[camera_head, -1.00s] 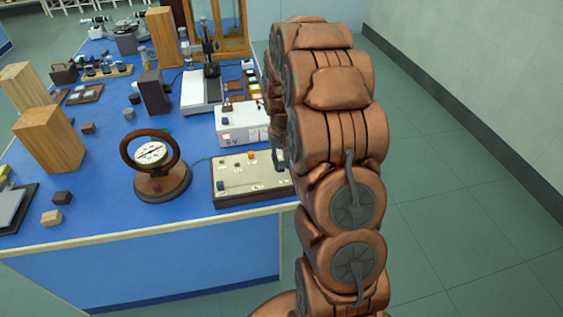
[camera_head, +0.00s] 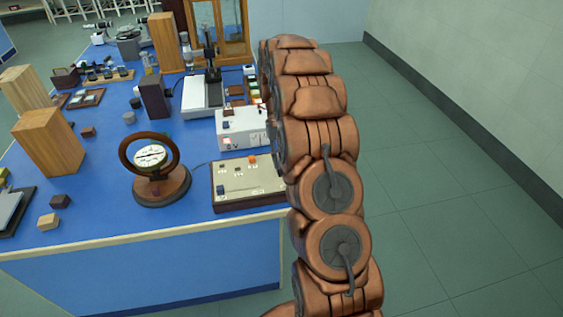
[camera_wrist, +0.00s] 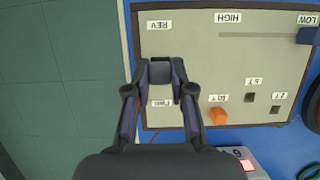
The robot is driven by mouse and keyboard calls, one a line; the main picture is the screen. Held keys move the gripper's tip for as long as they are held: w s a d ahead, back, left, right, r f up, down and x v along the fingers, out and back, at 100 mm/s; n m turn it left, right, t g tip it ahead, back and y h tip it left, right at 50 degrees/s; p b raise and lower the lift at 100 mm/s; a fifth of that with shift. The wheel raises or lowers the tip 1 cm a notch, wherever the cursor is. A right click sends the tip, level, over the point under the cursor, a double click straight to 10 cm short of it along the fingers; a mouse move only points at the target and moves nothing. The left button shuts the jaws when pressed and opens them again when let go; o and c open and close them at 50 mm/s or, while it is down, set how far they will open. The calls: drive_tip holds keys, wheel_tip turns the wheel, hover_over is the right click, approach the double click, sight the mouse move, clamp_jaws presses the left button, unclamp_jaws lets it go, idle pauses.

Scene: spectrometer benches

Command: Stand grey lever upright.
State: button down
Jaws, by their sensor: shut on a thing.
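The control box (camera_head: 248,185) has a pale cream top and a dark brown rim, and sits at the right front corner of the blue bench. In the wrist view its panel (camera_wrist: 185,45) appears upside down. My gripper (camera_wrist: 160,84) is over the panel, its two fingers closed around the small grey lever (camera_wrist: 160,70). The lever lies between the REV label and another label nearer my gripper. Only the lever's end shows between the fingertips, so its exact tilt is hard to tell. In the head view my arm hides the gripper and lever.
On the panel are an orange knob (camera_wrist: 218,116), a blue slider knob (camera_wrist: 307,36) near LOW, and small dark switches. A white power unit (camera_head: 240,130) stands behind the box, and a round dial meter (camera_head: 153,165) stands left. Floor (camera_head: 430,210) right of the bench is clear.

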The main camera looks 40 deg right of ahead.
drive_tip(key=shift+w+d+f+g+y, duration=0.1)
drive_tip(key=shift+w+g+y, duration=0.25)
drive_tip(key=shift+g, duration=0.35)
drive_tip(key=shift+w, duration=0.15)
drive_tip(key=c, duration=1)
unclamp_jaws()
drive_tip(key=shift+s, duration=0.2)
drive_tip(key=shift+s+t, duration=0.25)
drive_tip(key=shift+t, duration=0.35)
drive_tip(key=shift+s, duration=0.1)
